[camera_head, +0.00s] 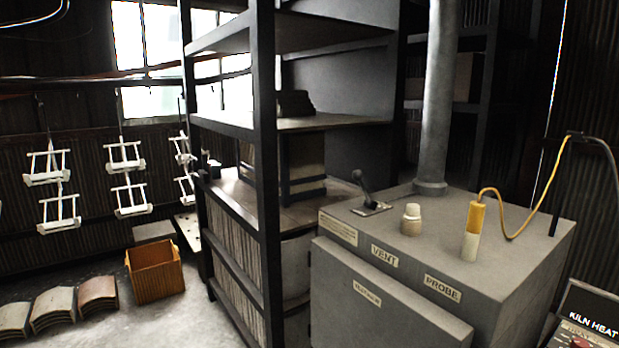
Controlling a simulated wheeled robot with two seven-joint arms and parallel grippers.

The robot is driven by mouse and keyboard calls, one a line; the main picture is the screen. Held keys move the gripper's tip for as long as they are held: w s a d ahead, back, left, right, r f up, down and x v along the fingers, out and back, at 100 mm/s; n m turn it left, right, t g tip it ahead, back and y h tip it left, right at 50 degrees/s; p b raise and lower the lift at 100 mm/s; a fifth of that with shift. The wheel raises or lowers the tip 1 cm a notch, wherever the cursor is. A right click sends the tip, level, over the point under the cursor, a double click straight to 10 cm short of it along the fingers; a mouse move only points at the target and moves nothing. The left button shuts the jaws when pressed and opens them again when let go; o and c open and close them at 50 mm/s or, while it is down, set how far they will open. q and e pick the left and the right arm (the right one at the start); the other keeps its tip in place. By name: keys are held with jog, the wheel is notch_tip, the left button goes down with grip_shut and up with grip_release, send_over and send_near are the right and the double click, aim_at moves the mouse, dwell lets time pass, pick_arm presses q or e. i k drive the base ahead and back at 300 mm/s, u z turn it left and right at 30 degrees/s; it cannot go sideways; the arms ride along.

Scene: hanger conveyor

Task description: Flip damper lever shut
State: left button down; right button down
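A dark lever (364,187) stands on a small slotted plate on top of the grey kiln box (470,290), near its back left corner. I take it to be the damper lever. Its handle rises from the plate and leans up to the left. A label (338,228) on the box's edge in front of the lever is too small to read. Neither of my grippers shows in the head view, and nothing visible touches the lever.
A pale plug (411,220) stands behind the VENT label, right of the lever. A yellow-and-white probe (473,232) with a yellow cable stands farther right. A grey pipe (436,100) rises behind. A dark shelf rack (264,130) stands left of the box. A KILN HEAT panel (592,322) is lower right.

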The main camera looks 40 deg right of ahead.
aim_at(357, 175)
jog(key=z, duration=0.45)
jog(key=i, duration=0.85)
jog(key=z, duration=0.6)
